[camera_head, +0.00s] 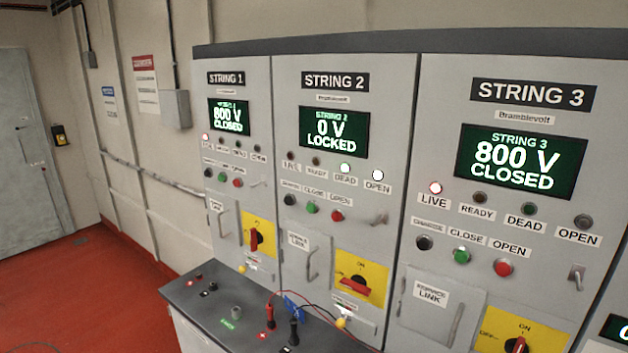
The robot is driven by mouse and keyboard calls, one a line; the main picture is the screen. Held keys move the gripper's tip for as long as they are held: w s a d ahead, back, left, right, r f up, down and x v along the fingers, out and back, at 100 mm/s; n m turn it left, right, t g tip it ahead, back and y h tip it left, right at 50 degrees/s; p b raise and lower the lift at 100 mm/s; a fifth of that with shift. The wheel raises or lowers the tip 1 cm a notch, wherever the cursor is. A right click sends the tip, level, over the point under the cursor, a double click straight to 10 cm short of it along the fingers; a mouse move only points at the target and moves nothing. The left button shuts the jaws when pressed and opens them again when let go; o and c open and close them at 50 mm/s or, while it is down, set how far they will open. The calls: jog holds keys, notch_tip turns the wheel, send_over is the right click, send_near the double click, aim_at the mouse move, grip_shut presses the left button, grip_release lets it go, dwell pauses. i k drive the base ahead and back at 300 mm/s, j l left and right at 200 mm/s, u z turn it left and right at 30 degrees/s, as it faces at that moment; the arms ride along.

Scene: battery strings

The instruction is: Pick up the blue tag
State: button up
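A small blue item (292,306), which looks like the blue tag, is on the grey bench top (205,318) in front of the String 2 cabinet. It lies between a red probe (270,311) and a black probe (294,332), close to both. Thin red and black leads run by it, and its exact shape is hard to make out. My gripper is not in view.
The String 1 (225,79), String 2 (334,81) and String 3 (533,95) cabinets stand behind the bench. String 2 reads 0 V LOCKED; the others read 800 V CLOSED. Red floor (90,290) is clear at left, towards a grey door (22,160).

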aim_at(300, 314)
jog(key=i+j+z, duration=0.1)
jog(key=z, duration=0.35)
jog(key=j+z, duration=0.25)
jog(key=z, duration=0.15)
jog(key=j+z, duration=0.35)
jog(key=j, duration=0.85)
jog(key=j+z, duration=0.35)
jog(key=j, duration=0.9)
jog(key=k+j, duration=0.1)
jog(key=j, duration=1.55)
jog(key=k, duration=0.05)
